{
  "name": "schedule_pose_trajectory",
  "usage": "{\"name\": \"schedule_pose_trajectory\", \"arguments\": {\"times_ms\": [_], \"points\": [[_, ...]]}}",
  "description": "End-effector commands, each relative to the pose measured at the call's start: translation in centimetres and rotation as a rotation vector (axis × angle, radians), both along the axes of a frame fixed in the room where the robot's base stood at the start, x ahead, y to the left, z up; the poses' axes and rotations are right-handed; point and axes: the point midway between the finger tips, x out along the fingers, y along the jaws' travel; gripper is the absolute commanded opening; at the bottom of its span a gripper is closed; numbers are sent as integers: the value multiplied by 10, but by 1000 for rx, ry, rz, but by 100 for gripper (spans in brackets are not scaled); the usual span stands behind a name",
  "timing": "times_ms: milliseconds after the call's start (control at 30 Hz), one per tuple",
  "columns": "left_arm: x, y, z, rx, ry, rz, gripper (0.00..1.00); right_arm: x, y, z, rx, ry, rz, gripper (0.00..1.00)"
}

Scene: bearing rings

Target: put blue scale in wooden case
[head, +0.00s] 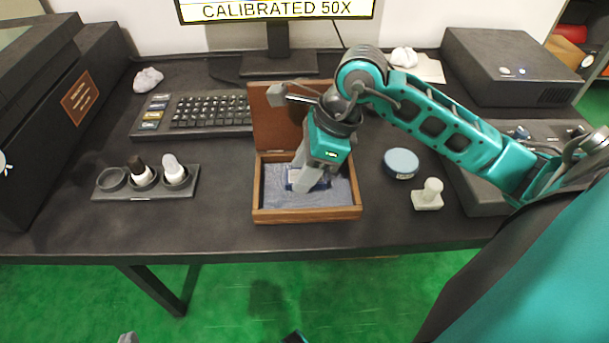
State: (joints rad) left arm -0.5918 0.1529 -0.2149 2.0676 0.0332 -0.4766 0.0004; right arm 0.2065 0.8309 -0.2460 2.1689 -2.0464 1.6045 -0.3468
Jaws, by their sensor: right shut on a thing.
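The wooden case (307,215) stands open on the desk, with its lid (274,130) raised at the back and a grey-blue lining inside. My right gripper (304,181) reaches down into the case from above and is shut on the blue scale (292,180). Only a small blue part with pale marks shows beside the fingers; the rest is hidden. I cannot tell whether the scale touches the lining. A grey tip, probably of my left gripper (128,338), just shows at the bottom edge, away from the desk; its opening cannot be judged.
A round blue-grey tin (401,163) and a pale stamp-like piece (428,194) stand right of the case. A dark holder (146,182) with small bottles is at left. A keyboard (205,113) lies behind it. The desk between holder and case is clear.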

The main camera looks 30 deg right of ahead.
Motion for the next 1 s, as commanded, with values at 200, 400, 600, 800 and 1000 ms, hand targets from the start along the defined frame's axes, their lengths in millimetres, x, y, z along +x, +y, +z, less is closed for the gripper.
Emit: {"name": "schedule_pose_trajectory", "arguments": {"times_ms": [200,400,600,800,1000], "points": [[0,0,-4,0,0,0,0,0,0,-17,-1,-1,1,5],[0,0,-6,0,0,0,0,0,0,-18,-1,-1,1,5],[0,0,-8,-1,1,1,0,0,0,-19,0,0,1,53],[0,0,-7,-1,1,1,0,0,0,-19,0,0,1,67],[0,-1,-6,-3,1,2,0,0,0,-18,0,0,1,67]]}}
